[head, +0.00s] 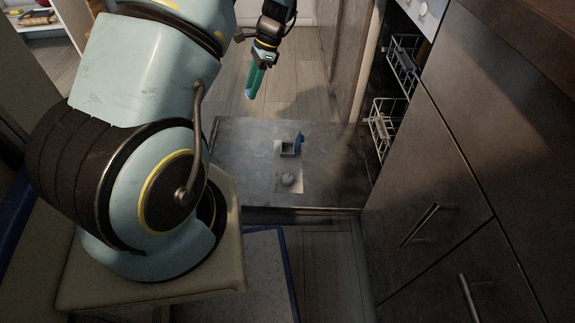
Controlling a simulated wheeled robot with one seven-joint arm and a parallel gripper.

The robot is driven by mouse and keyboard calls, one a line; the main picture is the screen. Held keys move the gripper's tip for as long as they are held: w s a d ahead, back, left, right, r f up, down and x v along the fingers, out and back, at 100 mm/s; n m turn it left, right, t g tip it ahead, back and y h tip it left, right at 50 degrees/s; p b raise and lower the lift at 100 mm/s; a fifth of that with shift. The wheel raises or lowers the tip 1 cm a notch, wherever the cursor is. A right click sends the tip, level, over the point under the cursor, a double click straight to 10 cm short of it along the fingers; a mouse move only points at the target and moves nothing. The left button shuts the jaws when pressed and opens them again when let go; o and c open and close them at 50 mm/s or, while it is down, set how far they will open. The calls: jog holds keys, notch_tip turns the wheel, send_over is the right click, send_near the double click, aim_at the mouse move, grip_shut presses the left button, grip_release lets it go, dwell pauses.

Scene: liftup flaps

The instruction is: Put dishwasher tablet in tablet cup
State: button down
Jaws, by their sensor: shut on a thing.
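My gripper (252,90) hangs at the top middle of the head view, with green fingers pointing down. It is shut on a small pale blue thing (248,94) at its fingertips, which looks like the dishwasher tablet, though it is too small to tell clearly. The tablet cup (288,148) is a small square recess in the opened dishwasher door.
The dishwasher door (240,160) lies flat and open. A round grey cap (288,180) sits on it, nearer than the cup. Wire racks (384,125) show at the right inside the dishwasher. Dark cabinet fronts (440,180) with handles stand at the right.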

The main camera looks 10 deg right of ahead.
jog(key=w+d+f+m+t+b, duration=0.1)
jog(key=d+f+m+t+b, duration=0.1)
jog(key=d+f+m+b, duration=0.45)
jog(key=w+d+f+m+t+b, duration=0.15)
jog(key=d+f+b, duration=0.25)
jog(key=f+b, duration=0.6)
jog(key=b, duration=0.5)
send_over(285, 151)
jog(key=d, duration=0.2)
jog(key=shift+m+h, duration=0.3)
jog(key=shift+h, duration=0.1)
jog(key=f, duration=1.1)
jog(key=shift+s+a+f, duration=0.1)
jog(key=shift+s+f, duration=0.05)
jog(key=shift+s, duration=0.25)
jog(key=shift+f, duration=0.4)
jog(key=shift+f, duration=0.15)
jog(key=c, duration=0.7)
grip_release()
jog(key=shift+o, duration=1.3)
jog(key=shift+s+f, duration=0.1)
jog(key=shift+s, duration=0.05)
